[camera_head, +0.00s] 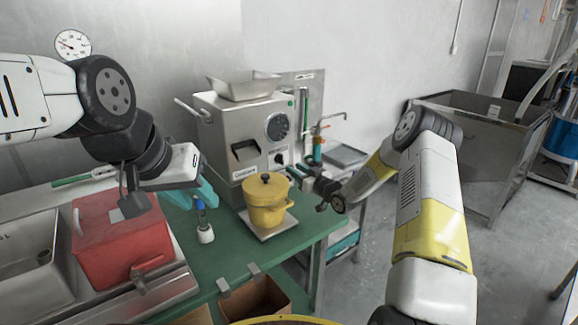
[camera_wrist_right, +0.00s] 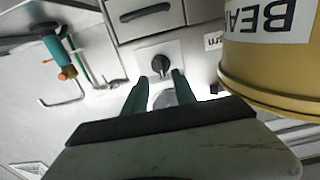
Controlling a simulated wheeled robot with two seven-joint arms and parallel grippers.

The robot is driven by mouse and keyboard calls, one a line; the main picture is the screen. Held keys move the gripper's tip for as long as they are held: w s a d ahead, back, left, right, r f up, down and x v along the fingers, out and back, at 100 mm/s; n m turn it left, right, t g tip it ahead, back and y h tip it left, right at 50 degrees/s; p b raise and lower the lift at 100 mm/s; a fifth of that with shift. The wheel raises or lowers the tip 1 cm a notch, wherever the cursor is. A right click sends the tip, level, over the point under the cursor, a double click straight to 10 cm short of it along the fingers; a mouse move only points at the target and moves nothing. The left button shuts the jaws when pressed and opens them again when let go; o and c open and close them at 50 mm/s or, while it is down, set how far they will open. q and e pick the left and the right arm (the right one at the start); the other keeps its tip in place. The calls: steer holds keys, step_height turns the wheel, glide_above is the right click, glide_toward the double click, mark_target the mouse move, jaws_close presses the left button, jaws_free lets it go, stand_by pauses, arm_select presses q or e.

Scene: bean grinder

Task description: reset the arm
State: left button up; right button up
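My right gripper (camera_head: 296,174) is beside the front of the grey grinder (camera_head: 238,125), above and right of the yellow pot (camera_head: 267,201). In the right wrist view its two green fingers (camera_wrist_right: 160,92) are apart with nothing between them. The grinder's black knob (camera_wrist_right: 161,65) shows just beyond the fingertips; I cannot tell whether they touch it. My left gripper (camera_head: 203,190) has teal fingers and hangs over the table left of the grinder. Its finger gap is not clear in the head view.
The pot stands on a small plate (camera_head: 288,222) on the green table (camera_head: 225,262). A red box (camera_head: 118,240) is at left beside the sink (camera_head: 30,265).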

steer(key=shift+s+d, duration=0.1)
steer(key=s+d+r+m+g+h, duration=0.15)
steer(key=s+d+r+h, duration=0.25)
steer(key=s+r, duration=0.45)
steer(key=s+d+r+m+g+h, duration=0.15)
steer(key=s+d+r+h, duration=0.35)
steer(key=r, duration=0.6)
steer(key=s+a+m+g, duration=0.1)
steer(key=s+g, duration=0.2)
steer(key=s, duration=1.4)
steer(key=s+r+m+g+y, duration=0.1)
steer(key=s+m+g, duration=0.1)
steer(key=s, duration=1.5)
steer(key=shift+s+a+r+g, duration=0.2)
steer(key=shift+a+g, duration=0.15)
steer(key=shift+g, duration=0.05)
steer(key=shift+w, duration=0.15)
